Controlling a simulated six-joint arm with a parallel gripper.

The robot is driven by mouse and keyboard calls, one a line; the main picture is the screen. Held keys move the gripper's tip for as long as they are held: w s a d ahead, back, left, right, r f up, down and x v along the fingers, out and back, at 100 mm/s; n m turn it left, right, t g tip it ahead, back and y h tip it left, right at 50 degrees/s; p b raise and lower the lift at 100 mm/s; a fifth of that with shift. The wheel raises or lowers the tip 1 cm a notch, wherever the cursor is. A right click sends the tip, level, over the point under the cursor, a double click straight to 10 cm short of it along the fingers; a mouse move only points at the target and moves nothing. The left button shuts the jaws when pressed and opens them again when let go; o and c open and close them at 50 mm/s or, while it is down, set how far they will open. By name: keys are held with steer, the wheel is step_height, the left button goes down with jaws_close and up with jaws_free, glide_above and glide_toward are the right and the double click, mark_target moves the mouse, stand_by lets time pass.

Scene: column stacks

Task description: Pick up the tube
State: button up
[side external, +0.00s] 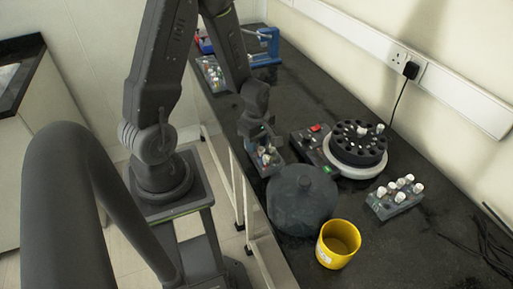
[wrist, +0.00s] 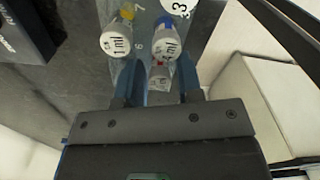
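My gripper (side external: 258,138) points down over a small tube rack (side external: 268,163) near the bench's front edge. In the wrist view its two fingers (wrist: 157,88) stand apart, with a small capped tube (wrist: 159,78) showing in the gap between them. I see no finger closed on it. Just beyond are a tube with a white cap marked "1 ml" (wrist: 116,42) and another white-capped tube with a blue part (wrist: 170,44). The rack carries printed numbers. Most of the tube bodies are hidden.
A black round rotor (side external: 358,143) on a white base stands right of the rack. A dark lidded vessel (side external: 301,198) and a yellow mug (side external: 338,244) stand nearer the camera. Another tube rack (side external: 394,202) is at right. Cables lie at the far right.

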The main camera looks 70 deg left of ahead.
steer(key=shift+f, duration=0.1)
steer(key=shift+c, duration=0.2)
jaws_close()
